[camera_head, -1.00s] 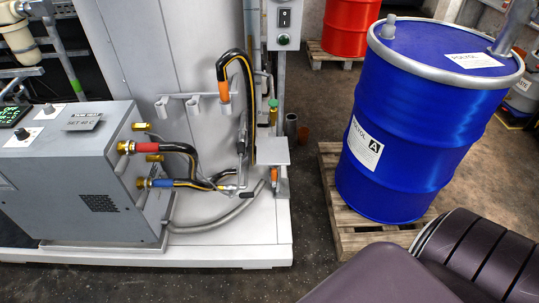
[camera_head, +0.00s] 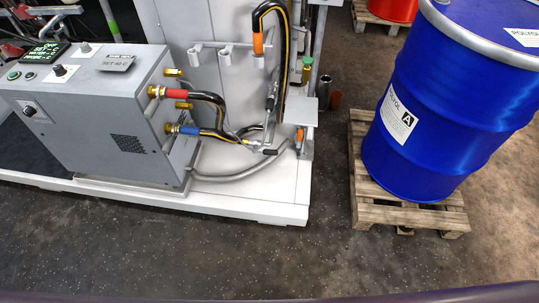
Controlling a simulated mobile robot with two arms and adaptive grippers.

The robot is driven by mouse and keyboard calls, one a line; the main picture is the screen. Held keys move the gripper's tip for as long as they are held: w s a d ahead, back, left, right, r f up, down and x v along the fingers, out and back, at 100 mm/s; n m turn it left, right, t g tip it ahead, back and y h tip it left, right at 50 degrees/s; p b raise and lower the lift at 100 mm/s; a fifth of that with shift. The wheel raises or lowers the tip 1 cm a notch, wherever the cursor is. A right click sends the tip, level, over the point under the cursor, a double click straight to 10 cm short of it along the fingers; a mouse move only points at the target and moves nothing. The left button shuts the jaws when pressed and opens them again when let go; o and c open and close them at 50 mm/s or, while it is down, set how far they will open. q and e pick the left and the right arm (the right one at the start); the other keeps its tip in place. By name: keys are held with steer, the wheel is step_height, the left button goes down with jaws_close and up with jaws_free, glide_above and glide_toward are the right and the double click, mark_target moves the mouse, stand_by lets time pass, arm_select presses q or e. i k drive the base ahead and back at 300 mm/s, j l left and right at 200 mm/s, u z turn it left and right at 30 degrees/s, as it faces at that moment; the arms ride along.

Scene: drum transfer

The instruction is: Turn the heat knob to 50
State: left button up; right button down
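A grey heater box (camera_head: 95,130) stands at the left on a pale plinth. Its sloped top holds a green-lit display (camera_head: 47,53), a black knob (camera_head: 60,71), another small knob (camera_head: 84,48) and two round green buttons. A dark knob (camera_head: 29,111) sits on a light plate on the box's front face. A grey label plate (camera_head: 117,63) on top appears to read "SET 40 C". I cannot tell which knob is the heat knob, and the knob scales are too small to read. Neither gripper shows in the view.
Hoses with red (camera_head: 173,92) and blue ends run from the box's right side. A blue drum (camera_head: 440,100) stands on a wooden pallet (camera_head: 385,211) at the right. The dark floor in front is clear. A dark edge crosses the bottom of the view.

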mark_target(60, 71)
steer(key=u, duration=1.3)
